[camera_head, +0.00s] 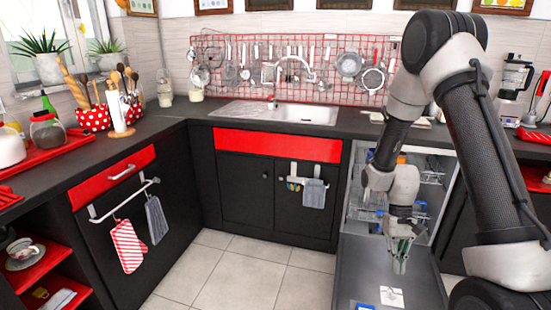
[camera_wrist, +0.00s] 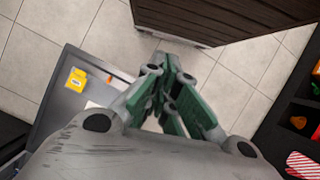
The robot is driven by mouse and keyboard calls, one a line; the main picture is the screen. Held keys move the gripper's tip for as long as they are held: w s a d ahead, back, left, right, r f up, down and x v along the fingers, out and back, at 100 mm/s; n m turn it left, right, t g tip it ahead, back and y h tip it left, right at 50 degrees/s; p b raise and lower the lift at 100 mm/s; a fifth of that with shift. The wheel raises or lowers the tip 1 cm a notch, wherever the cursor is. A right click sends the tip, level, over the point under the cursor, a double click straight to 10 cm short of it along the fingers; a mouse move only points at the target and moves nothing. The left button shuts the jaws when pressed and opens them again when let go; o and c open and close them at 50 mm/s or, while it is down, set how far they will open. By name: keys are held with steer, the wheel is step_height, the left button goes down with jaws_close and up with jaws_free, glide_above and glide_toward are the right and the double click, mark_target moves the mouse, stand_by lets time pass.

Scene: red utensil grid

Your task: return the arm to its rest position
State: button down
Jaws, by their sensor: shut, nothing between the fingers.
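My arm comes in from the right in the head view and bends down over the open dishwasher. My gripper (camera_head: 401,260) points downward above the open dishwasher door (camera_head: 365,270). In the wrist view my gripper (camera_wrist: 166,62) has its green fingers drawn together, with nothing between them. The fingertips appear above the floor and the door in that view, and I cannot tell the exact height.
The dishwasher rack (camera_head: 428,178) holds several items behind my gripper. The black counter (camera_head: 340,129) with the sink (camera_head: 305,114) runs along the back. The tiled floor (camera_head: 240,270) left of the door is clear. A red-white towel (camera_head: 128,246) hangs at left.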

steer(key=s+r+t, duration=0.3)
steer(key=s+r, duration=0.2)
steer(key=r, duration=0.6)
steer(key=s+d+r+t, duration=0.1)
steer(key=s+r+t, duration=0.2)
steer(key=r, duration=0.8)
steer(key=s+r+t, duration=0.3)
steer(key=s+r, duration=0.3)
steer(key=r, duration=0.6)
steer(key=shift+s+d, duration=0.4)
